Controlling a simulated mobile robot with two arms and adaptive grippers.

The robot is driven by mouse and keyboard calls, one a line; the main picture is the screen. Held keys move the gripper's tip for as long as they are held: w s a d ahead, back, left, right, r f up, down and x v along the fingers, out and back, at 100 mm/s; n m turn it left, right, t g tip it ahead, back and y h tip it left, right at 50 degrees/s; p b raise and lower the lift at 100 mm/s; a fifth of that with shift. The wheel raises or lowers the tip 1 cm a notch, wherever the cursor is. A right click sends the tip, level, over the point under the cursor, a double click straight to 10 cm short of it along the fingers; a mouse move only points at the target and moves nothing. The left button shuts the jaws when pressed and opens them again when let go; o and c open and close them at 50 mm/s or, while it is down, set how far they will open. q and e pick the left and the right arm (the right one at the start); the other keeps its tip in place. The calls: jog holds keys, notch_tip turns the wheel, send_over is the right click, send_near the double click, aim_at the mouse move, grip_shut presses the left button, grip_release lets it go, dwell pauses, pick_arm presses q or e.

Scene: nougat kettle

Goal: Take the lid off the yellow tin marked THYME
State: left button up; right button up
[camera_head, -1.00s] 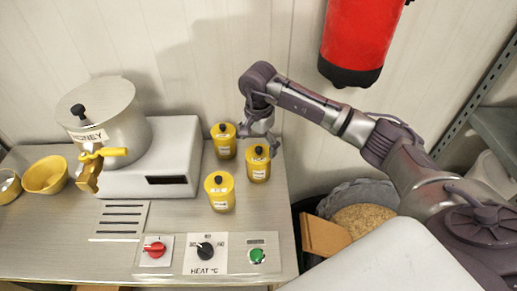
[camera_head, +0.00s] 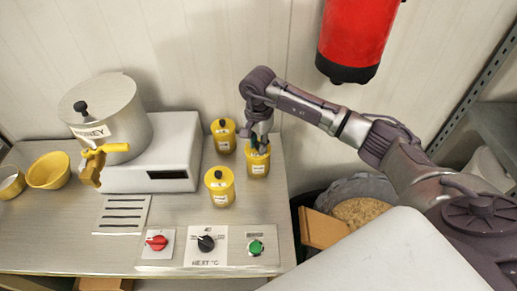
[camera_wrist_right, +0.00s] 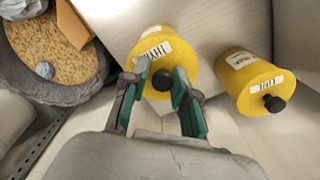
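Three yellow tins with black-knobbed lids and white labels stand together on the metal counter: a back tin (camera_head: 223,138), a front tin (camera_head: 219,187) and a right tin (camera_head: 257,168). The labels are too small in the head view to read, so I cannot tell which says THYME. My right gripper (camera_head: 258,147) points down at the lid of the right tin. In the right wrist view, its open green-padded fingers (camera_wrist_right: 162,88) straddle that tin's black knob (camera_wrist_right: 162,80). The lid is on this tin (camera_wrist_right: 165,50). My left gripper is not in view.
Another yellow tin (camera_wrist_right: 248,78) stands close by in the right wrist view. A lidded kettle (camera_head: 120,120) with a yellow tap and yellow bowls (camera_head: 48,172) stand at the left. Control knobs (camera_head: 206,243) line the counter front. A red cylinder (camera_head: 345,45) hangs above.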

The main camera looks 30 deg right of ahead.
jog(key=shift+a+f, duration=0.1)
jog(key=shift+f, duration=0.25)
grip_shut()
jog(key=shift+s+f, duration=0.1)
jog(key=shift+r+b, duration=0.3)
jog(key=shift+b, duration=0.1)
jog(key=r+b, duration=0.1)
jog(key=d+r+b, duration=0.1)
jog(key=r, duration=0.1)
jog(key=shift+r, duration=0.3)
jog(key=s+d+r+b, duration=0.2)
jog(key=s+d+r, duration=0.5)
jog(key=r, duration=0.3)
jog(key=shift+s, duration=0.5)
